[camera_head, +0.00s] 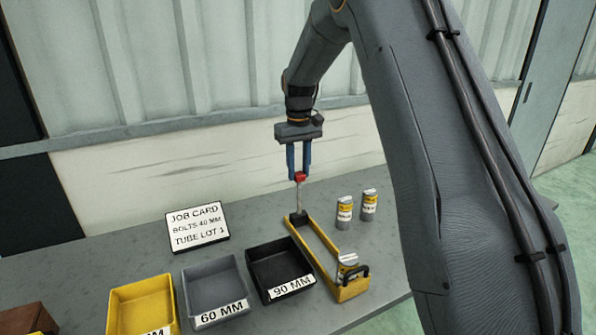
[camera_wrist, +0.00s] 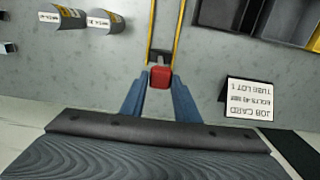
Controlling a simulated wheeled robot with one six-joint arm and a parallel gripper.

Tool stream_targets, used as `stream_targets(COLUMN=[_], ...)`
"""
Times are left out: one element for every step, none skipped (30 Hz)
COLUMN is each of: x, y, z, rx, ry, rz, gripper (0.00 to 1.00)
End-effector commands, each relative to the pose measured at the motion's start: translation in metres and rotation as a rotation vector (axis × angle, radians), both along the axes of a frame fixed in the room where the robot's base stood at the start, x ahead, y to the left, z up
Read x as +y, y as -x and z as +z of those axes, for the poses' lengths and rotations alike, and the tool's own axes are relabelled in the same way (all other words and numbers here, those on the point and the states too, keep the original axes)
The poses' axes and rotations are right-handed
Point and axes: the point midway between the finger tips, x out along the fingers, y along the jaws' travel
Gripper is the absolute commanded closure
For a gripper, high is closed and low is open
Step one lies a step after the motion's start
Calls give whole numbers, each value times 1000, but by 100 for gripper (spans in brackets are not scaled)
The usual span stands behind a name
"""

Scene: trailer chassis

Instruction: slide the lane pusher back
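The lane pusher has a red knob (camera_head: 300,177) on an upright grey rod (camera_head: 299,200). The rod stands over a dark block (camera_head: 299,218) at the far end of a narrow yellow lane (camera_head: 322,245). My gripper (camera_head: 300,174) points down, with its two blue fingers on either side of the red knob. In the wrist view my gripper (camera_wrist: 160,84) has the red knob (camera_wrist: 161,77) between its fingertips, with no clear gap on either side. A labelled tube (camera_head: 347,264) is at the near end of the lane, by a black handle-like part (camera_head: 354,273).
Two labelled tubes (camera_head: 344,212) (camera_head: 369,205) stand right of the lane. Black 90 mm (camera_head: 291,286), grey 60 mm (camera_head: 222,312) and yellow (camera_head: 172,300) bins are to the left. A job card (camera_head: 197,228) reads bolts 40 mm, tube lot 1. A wall is behind.

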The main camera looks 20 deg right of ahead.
Motion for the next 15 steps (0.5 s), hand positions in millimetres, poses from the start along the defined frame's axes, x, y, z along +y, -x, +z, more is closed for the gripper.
stream_targets(x=[0, 0, 0, 0, 1, 1, 1, 1, 1, 1, 1, 1, 1, 1, 1], y=[-2, -2, -2, -1, -1, -1, -1, -1, 0, 0, 0, 0, 0, -1, -1], z=[2, 2, 2, 1, 1, 1, 1, 1, 1, 1, 1, 2, 4, 6, 10], rx=[-7, -6, -5, -4, -4, -3, -2, -2, -1, -1, -1, -1, -1, -1, -2], ry=[1, 0, 0, 0, 0, 0, 1, 1, 1, 1, 1, 1, 1, 1, 1], rz=[1, 1, 1, 1, 1, 1, 2, 2, 2, 2, 2, 2, 2, 2, 3], gripper=[64, 59, 55, 55, 55, 55, 55, 55, 55, 55, 55, 55, 55, 55, 55])
